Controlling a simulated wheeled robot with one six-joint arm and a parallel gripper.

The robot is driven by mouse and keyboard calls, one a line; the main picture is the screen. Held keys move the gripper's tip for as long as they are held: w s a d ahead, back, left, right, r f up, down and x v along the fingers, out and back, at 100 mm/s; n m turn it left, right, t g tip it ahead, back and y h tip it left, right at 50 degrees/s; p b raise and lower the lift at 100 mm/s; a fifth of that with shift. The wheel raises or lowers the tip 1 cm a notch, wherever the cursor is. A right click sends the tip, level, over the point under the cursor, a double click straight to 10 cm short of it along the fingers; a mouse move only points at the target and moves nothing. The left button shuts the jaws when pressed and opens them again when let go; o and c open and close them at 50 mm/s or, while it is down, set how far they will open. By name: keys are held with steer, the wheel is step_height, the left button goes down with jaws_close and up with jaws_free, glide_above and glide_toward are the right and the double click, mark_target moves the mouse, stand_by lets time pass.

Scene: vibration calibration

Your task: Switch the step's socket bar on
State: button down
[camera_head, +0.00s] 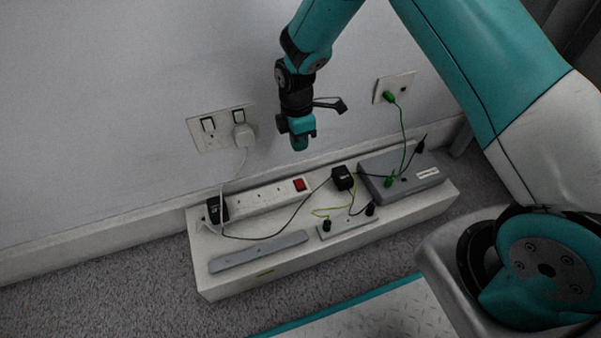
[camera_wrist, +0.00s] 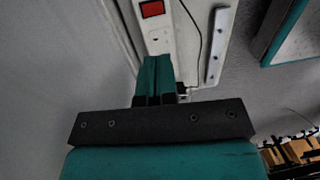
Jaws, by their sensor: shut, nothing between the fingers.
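The white socket bar (camera_head: 260,200) lies along the back of the white step (camera_head: 270,277). It has a red rocker switch (camera_head: 300,184) at its right end; the switch also shows in the wrist view (camera_wrist: 152,9). I cannot tell the switch's position. A black plug (camera_head: 214,208) sits at the bar's left end. My gripper (camera_head: 300,143) is shut and empty, above the bar and near the wall, apart from the switch. In the wrist view its closed teal fingers (camera_wrist: 156,75) point toward the bar, with the switch beyond the tips.
A double wall socket (camera_head: 222,128) with a white plug is behind. A grey box (camera_head: 404,178) with green leads, a black adapter (camera_head: 343,178), a small terminal plate (camera_head: 347,224) and a grey strip (camera_head: 258,251) are on the step. Cables cross it.

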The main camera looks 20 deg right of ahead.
mark_target(301, 187)
steer(key=f+b, duration=0.3)
steer(key=f, duration=0.1)
steer(key=s+f+b, duration=0.1)
steer(key=f+b, duration=0.2)
steer(key=f, duration=0.2)
steer(key=f+b, duration=0.3)
steer(key=f, duration=0.2)
steer(key=shift+s, duration=0.35)
steer(key=shift+a, duration=0.1)
